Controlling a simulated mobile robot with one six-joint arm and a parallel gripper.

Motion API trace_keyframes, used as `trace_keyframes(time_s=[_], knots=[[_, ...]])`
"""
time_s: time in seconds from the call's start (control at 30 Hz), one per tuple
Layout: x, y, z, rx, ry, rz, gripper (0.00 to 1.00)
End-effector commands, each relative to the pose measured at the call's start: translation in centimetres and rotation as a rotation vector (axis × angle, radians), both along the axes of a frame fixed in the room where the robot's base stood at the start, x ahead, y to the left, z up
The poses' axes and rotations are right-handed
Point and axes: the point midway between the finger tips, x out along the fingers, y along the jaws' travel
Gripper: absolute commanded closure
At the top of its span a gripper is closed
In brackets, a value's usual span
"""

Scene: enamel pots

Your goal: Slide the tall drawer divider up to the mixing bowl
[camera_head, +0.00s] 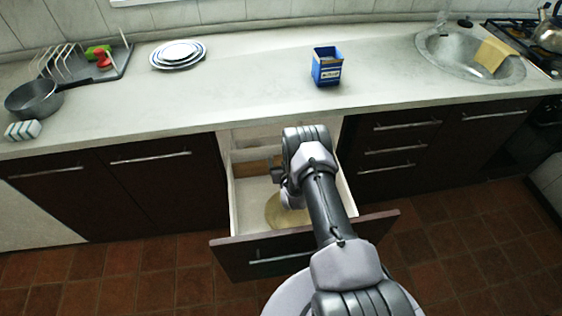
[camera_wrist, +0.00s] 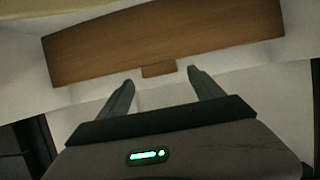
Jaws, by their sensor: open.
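The drawer divider (camera_head: 257,167) is a brown wooden board standing across the open drawer, towards its back. In the wrist view the divider (camera_wrist: 165,42) spans most of the picture, with a small tab (camera_wrist: 158,70) at its near edge. The mixing bowl (camera_head: 280,212) is pale yellow and sits nearer the drawer front, partly hidden by my arm; there is a clear gap between it and the divider. My gripper (camera_wrist: 160,76) is open, its fingers to either side of the tab. Whether they touch the divider I cannot tell.
The pulled-out drawer (camera_head: 234,205) has white side walls and a dark front (camera_head: 262,256). On the counter (camera_head: 240,95) above stand a blue box (camera_head: 327,68), stacked plates (camera_head: 180,52), a saucepan (camera_head: 36,100) and a dish rack (camera_head: 117,68). The sink (camera_head: 450,57) is at right.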

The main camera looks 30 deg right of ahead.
Motion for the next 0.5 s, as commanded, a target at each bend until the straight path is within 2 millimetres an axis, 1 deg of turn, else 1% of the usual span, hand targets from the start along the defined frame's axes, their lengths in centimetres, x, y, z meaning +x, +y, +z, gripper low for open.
trace_keyframes(time_s=[0.03, 0.1, 0.2, 0.5], knots=[[0.7, -0.2, -0.7, 0.0, -0.002, 0.0, 0.24], [1.6, -0.4, -0.9, 0.0, -0.001, 0.0, 0.24], [2.2, -0.6, -1.1, 0.0, 0.0, 0.0, 0.24], [2.6, -0.7, -1.0, 0.0, 0.001, 0.0, 0.24]])
